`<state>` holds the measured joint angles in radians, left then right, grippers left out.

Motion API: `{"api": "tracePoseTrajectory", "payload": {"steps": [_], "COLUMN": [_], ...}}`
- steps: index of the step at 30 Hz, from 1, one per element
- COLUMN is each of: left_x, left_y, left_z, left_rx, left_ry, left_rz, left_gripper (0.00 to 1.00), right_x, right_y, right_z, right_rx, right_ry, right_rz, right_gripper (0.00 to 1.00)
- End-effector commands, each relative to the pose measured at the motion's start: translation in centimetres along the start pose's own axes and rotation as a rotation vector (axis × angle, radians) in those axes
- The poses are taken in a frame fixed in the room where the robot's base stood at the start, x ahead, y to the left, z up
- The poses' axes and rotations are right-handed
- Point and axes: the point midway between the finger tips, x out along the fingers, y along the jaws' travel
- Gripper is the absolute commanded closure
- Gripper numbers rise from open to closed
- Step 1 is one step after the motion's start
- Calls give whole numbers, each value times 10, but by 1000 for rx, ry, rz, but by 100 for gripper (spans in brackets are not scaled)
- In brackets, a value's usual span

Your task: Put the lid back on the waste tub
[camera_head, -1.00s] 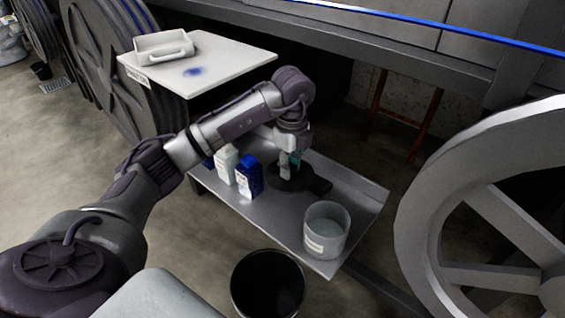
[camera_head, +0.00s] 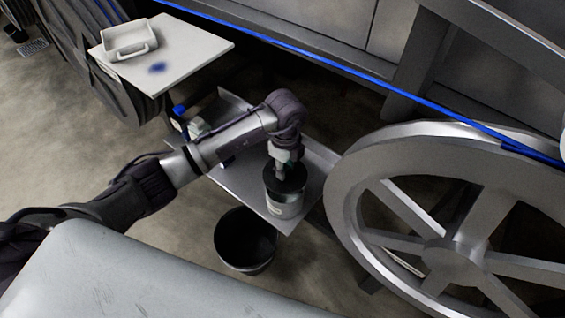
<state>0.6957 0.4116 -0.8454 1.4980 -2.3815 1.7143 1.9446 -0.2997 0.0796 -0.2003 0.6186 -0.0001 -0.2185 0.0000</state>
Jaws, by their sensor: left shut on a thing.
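My left gripper (camera_head: 283,168) is shut on the dark round lid (camera_head: 293,186) and points down from above. The lid lies over the mouth of the clear waste tub (camera_head: 284,208), which stands upright at the near end of the metal tray. The lid covers most of the opening; I cannot tell whether it rests on the rim or hovers just above it. The gripper hides part of the lid. My right gripper is not in view.
The metal tray (camera_head: 240,185) has a raised rim. White bottles (camera_head: 198,127) stand at its far end, partly behind my arm. A black bin (camera_head: 245,240) stands below on the floor. A large spoked wheel (camera_head: 345,190) is close on the right.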

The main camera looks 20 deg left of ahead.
Motion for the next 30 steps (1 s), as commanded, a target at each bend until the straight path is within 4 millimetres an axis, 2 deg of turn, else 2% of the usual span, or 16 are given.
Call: {"api": "tracePoseTrajectory", "payload": {"steps": [9, 15, 30], "left_x": [34, 50, 54], "left_y": [0, 0, 0], "left_z": [0, 0, 0], "left_rx": [0, -1, -1], "left_ry": [2, 1, 1], "left_rz": [1, 0, 0], "left_gripper": [100, 100, 100], "right_x": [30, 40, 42], "right_y": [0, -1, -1], "right_z": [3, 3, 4], "right_rx": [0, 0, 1], "right_ry": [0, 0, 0], "right_rz": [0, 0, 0], "right_gripper": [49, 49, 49]}}
